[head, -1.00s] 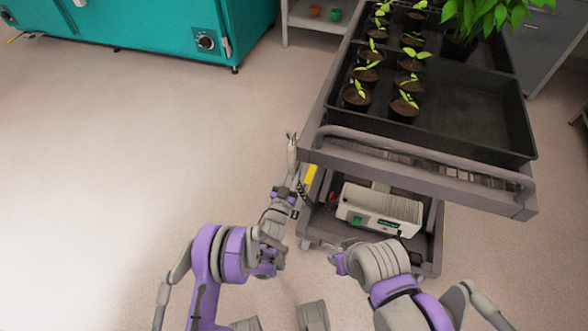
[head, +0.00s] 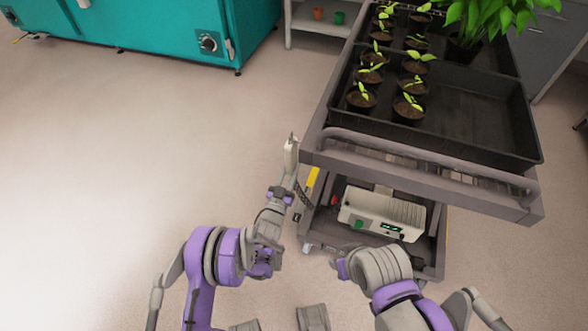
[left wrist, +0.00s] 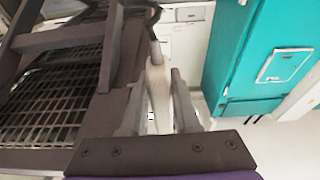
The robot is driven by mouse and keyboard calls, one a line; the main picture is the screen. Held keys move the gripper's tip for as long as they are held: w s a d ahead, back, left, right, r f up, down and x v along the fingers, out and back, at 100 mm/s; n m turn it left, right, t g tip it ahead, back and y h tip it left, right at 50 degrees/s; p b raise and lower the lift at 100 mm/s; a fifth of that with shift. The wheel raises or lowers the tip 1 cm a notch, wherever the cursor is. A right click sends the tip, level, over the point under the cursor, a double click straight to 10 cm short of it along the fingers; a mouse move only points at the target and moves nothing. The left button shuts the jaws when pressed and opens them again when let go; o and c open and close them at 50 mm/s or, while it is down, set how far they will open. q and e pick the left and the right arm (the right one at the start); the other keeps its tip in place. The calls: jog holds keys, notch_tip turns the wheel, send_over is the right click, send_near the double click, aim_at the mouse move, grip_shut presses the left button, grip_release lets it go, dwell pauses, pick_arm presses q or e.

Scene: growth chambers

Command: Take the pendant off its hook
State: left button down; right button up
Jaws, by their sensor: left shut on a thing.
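In the head view the pendant (head: 290,152) shows as a small whitish piece at the tip of my left gripper (head: 289,168), beside the cart's left front corner. The hook cannot be made out, so I cannot tell whether the pendant still touches it. My right gripper (head: 338,266) is low in front of the cart, its fingers too unclear to read.
The grey cart (head: 420,180) carries a black tray (head: 480,105) with potted seedlings. Its lower shelf holds a white box (head: 380,212) with a green display. A dark coiled cord (head: 303,197) hangs by its left side. Teal chambers (head: 150,35) stand behind; the left floor is clear.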

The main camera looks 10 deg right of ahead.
pick_arm(q)
jog(key=shift+w+a, duration=0.2)
jog(key=shift+a, duration=0.1)
jog(key=shift+w+a+b, duration=0.55)
jog(key=shift+a, duration=0.25)
jog(key=shift+a, duration=0.1)
jog(key=shift+w+a+b, duration=0.5)
jog(key=shift+w+a, duration=0.1)
jog(key=shift+a, duration=0.2)
dwell(0.3)
jog(key=shift+w+a+b, duration=0.5)
jog(key=shift+w+a, duration=0.2)
jog(key=shift+a, duration=0.35)
jog(key=shift+w+a+b, duration=0.45)
jog(key=shift+w+a, duration=0.25)
jog(key=shift+a, duration=0.35)
jog(key=w+a+f, duration=0.3)
jog(key=w+a, duration=0.2)
jog(key=a, duration=0.3)
jog(key=shift+w+a+b, duration=0.2)
jog(key=shift+w+b, duration=0.05)
jog(key=shift+b, duration=0.15)
